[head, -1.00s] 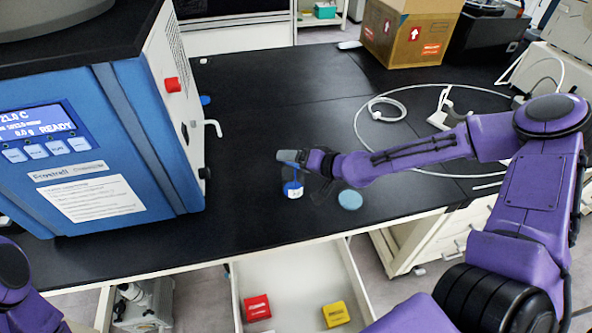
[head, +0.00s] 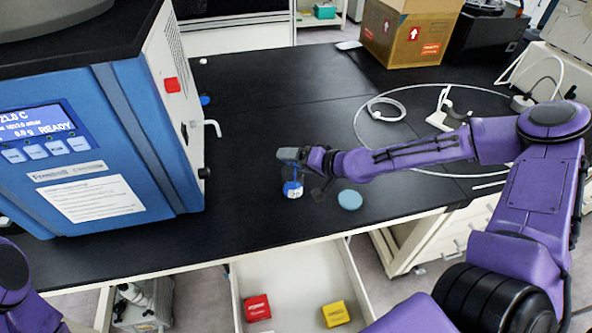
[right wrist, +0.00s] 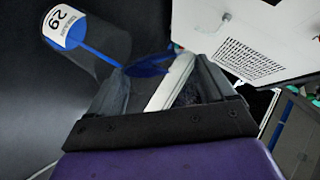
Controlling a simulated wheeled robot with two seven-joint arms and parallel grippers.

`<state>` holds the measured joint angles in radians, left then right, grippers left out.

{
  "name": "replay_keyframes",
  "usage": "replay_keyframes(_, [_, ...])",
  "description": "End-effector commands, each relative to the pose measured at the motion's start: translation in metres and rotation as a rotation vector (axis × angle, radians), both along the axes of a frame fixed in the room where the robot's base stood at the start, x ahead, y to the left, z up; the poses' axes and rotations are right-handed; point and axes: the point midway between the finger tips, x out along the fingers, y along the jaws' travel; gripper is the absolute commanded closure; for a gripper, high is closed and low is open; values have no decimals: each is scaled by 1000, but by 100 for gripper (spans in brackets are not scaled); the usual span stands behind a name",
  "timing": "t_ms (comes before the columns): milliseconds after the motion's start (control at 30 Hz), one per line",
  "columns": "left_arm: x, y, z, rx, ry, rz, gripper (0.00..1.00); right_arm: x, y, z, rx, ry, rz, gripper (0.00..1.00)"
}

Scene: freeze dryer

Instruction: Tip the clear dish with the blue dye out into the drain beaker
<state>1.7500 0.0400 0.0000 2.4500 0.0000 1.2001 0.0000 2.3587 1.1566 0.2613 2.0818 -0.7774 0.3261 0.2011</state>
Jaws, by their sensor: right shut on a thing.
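My right gripper (head: 288,156) is shut on the clear dish and holds it over the drain beaker (head: 293,188). In the right wrist view the gripper (right wrist: 160,76) has a pale, tilted piece between its fingers. Blue dye (right wrist: 150,66) shows at the fingertips, and the clear dish itself is hard to make out. The drain beaker (right wrist: 100,45) lies just past the left finger, with a white label and blue along its side. In the head view blue shows inside the beaker, which stands upright on the bench. My left gripper is out of view.
A light blue disc (head: 350,200) lies on the black bench right of the beaker. The blue freeze dryer (head: 110,150) stands at left. A white hose (head: 375,112) loops behind my right arm. An open drawer (head: 290,275) below holds red and yellow boxes.

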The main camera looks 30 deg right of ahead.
Motion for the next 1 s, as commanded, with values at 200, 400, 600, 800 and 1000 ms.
replay_keyframes(200, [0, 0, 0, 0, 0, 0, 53, 0, 0, 0, 11, 8, 1, 47])
replay_keyframes(400, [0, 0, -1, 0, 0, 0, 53, 1, -1, 1, 22, 14, 0, 47])
replay_keyframes(600, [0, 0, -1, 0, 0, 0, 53, 1, -1, 1, 33, 21, 1, 47])
replay_keyframes(800, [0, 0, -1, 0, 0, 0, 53, 1, -2, 1, 44, 29, -1, 47])
replay_keyframes(1000, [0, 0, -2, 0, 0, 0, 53, 1, -2, 2, 55, 35, 1, 47])
